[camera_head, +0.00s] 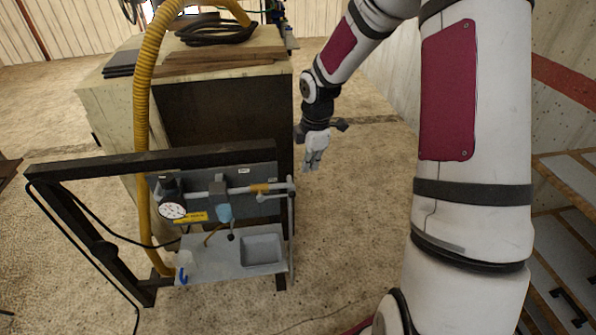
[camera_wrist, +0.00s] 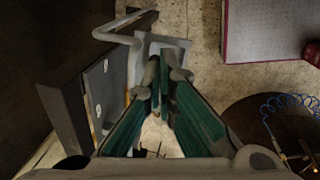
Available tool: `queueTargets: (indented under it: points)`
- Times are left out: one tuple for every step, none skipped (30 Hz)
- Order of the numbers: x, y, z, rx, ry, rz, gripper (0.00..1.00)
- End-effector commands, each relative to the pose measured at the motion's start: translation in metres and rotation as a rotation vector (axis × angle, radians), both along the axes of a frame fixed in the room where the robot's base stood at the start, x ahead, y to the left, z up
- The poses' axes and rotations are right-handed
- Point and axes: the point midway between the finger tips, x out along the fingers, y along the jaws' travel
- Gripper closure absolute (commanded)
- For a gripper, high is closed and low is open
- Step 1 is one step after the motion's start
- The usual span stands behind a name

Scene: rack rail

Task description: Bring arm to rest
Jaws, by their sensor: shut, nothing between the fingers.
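My gripper (camera_head: 314,160) hangs at the end of my arm in the head view, pointing down over open floor. It is just right of the rack's right end, apart from it. In the wrist view my gripper (camera_wrist: 162,80) has its two green-sided fingers close together at the tips, with nothing between them. The rack's dark panel and pale tray (camera_wrist: 178,42) lie beyond and to the left of the fingers there.
A rack with a dark frame (camera_head: 150,160), a rail (camera_head: 240,190) and a grey tray (camera_head: 222,268) stands at left. A yellow hose (camera_head: 145,100) runs beside a wooden crate (camera_head: 110,110). Shelving (camera_head: 570,240) is at far right. Floor between is clear.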

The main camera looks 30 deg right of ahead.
Motion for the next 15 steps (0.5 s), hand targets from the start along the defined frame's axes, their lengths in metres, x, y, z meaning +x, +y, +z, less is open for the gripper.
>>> queueTargets:
  points:
    - [-0.0016, -0.0032, 0.0039, 0.0, -0.002, -0.002, 1.0]
    - [-0.0024, -0.0044, 0.0052, 0.0, -0.001, -0.001, 1.0]
    - [-0.0034, -0.0057, 0.0065, 0.0, 0.0, -0.001, 1.0]
    - [-0.0039, -0.0063, 0.0073, 0.0, 0.0, 0.0, 1.0]
    - [-0.0043, -0.0068, 0.0078, 0.0, 0.001, 0.0, 1.0]
    - [-0.0046, -0.007, 0.0083, 0.001, 0.001, 0.001, 1.0]
    - [-0.0047, -0.0071, 0.0085, 0.001, 0.001, 0.001, 1.0]
    - [-0.0047, -0.0072, 0.0086, 0.001, 0.001, 0.001, 1.0]
    - [-0.0047, -0.0072, 0.0086, 0.001, 0.001, 0.001, 1.0]
    - [-0.0047, -0.0071, 0.0085, 0.001, 0.001, 0.001, 1.0]
    - [-0.0047, -0.0071, 0.0085, 0.001, 0.001, 0.001, 1.0]
    - [-0.0046, -0.0071, 0.0085, 0.001, 0.001, 0.001, 1.0]
    - [-0.0046, -0.0071, 0.0085, 0.001, 0.001, 0.001, 1.0]
    - [-0.0046, -0.0071, 0.0085, 0.001, 0.001, 0.001, 1.0]
    - [-0.0045, -0.0073, 0.0085, 0.001, 0.001, 0.001, 1.0]
